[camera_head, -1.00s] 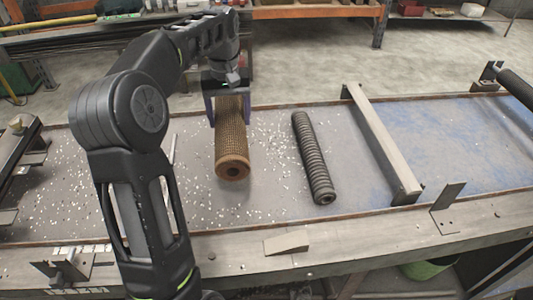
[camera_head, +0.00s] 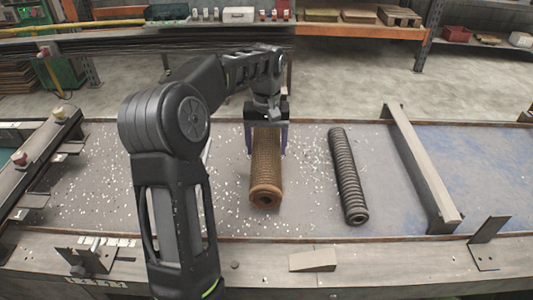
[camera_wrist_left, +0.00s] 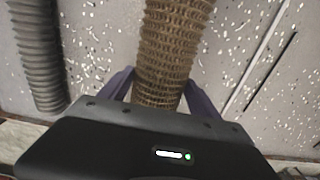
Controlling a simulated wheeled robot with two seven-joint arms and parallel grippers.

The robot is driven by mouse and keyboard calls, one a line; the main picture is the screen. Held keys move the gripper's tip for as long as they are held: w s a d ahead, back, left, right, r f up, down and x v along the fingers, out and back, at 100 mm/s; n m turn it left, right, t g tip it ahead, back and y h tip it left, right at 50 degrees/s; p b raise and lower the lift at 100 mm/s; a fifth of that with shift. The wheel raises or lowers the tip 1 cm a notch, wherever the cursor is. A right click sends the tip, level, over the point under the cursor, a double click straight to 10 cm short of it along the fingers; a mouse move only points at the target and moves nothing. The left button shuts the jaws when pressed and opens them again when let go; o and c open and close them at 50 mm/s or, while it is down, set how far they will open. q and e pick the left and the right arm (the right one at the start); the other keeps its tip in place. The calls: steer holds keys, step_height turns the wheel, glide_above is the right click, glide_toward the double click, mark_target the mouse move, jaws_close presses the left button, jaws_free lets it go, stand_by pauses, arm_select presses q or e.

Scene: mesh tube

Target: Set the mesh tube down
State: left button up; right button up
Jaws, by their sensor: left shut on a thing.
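The mesh tube (camera_head: 266,178) is a rusty brown cylinder with a round hole in its near end. It lies lengthwise at the middle of the workbench tray, pointing toward me. My left gripper (camera_head: 266,150) is shut on its far part, one purple finger on each side. The wrist view also shows the mesh tube (camera_wrist_left: 168,45) between the purple fingers (camera_wrist_left: 160,92). Whether the tube touches the tray surface I cannot tell. My right gripper is not in view.
A dark ribbed spring-like tube (camera_head: 347,175) lies to the right of the mesh tube, apart from it. A metal crossbar (camera_head: 424,170) stands further right. White chips are scattered over the tray floor (camera_head: 110,180). A wedge (camera_head: 313,260) sits on the front ledge.

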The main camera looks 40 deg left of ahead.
arm_select(q)
step_height(320, 180, down, 2)
steer(key=shift+f, duration=0.5)
steer(key=shift+f, duration=0.1)
steer(key=o, duration=2)
step_height(320, 180, up, 6)
steer(key=shift+r, duration=0.1)
step_height(320, 180, up, 6)
steer(key=p, duration=0.4)
